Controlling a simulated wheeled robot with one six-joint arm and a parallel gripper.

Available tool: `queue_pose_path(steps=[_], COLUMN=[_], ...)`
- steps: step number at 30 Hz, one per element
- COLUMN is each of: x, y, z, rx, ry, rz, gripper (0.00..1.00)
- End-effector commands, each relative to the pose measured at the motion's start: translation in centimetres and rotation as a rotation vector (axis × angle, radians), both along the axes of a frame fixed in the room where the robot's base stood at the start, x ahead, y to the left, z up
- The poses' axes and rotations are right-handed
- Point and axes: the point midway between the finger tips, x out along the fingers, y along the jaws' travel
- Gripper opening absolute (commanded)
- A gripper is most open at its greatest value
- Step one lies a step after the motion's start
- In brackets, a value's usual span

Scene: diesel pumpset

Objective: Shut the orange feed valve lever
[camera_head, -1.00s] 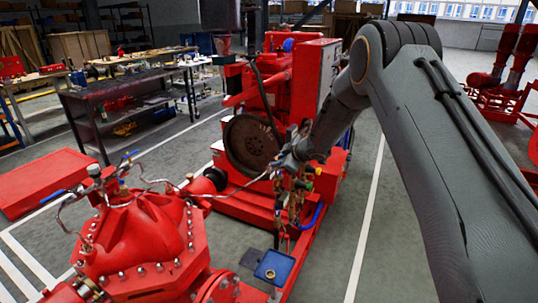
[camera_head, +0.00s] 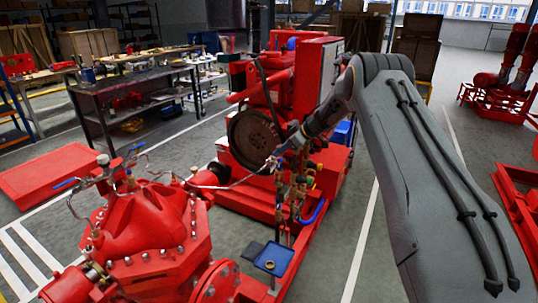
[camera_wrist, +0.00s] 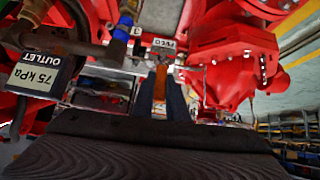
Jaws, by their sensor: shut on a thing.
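The orange feed valve lever (camera_wrist: 161,82) shows in the wrist view as a narrow orange strip just below a small white "FEED" tag (camera_wrist: 164,43). My gripper (camera_wrist: 164,88) is shut on the lever, with a dark finger on each side. The lever's pivot and valve body are mostly hidden. In the head view my gripper (camera_head: 277,160) is at the upper part of the pipe and valve cluster (camera_head: 296,185), in front of the red pumpset (camera_head: 285,85). The lever is too small to make out there.
An "OUTLET 75 kPa" tag (camera_wrist: 35,75) and a blue fitting (camera_wrist: 121,33) are close on the left in the wrist view. A red pump casing (camera_head: 150,225) with thin pipes stands at front left. A blue tray (camera_head: 273,260) lies below the cluster.

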Motion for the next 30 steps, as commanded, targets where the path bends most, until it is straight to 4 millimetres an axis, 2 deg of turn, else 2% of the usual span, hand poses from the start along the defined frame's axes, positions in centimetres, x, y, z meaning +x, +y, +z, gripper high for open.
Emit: queue_pose_path(steps=[6, 15, 16, 19, 30], x=[0.26, 0.3, 0.31, 0.28, 0.12], y=[-0.78, -0.74, -0.73, -0.72, -1.2], z=[0.17, 0.25, 0.26, 0.22, 0.4], rx=[0.011, 0.01, 0.01, 0.009, 0.009], ry=[0.012, 0.009, 0.009, 0.01, 0.01], rz=[-0.01, -0.01, -0.01, -0.009, -0.012], gripper=[0.0, 0.0, 0.17, 0.32, 0.32])
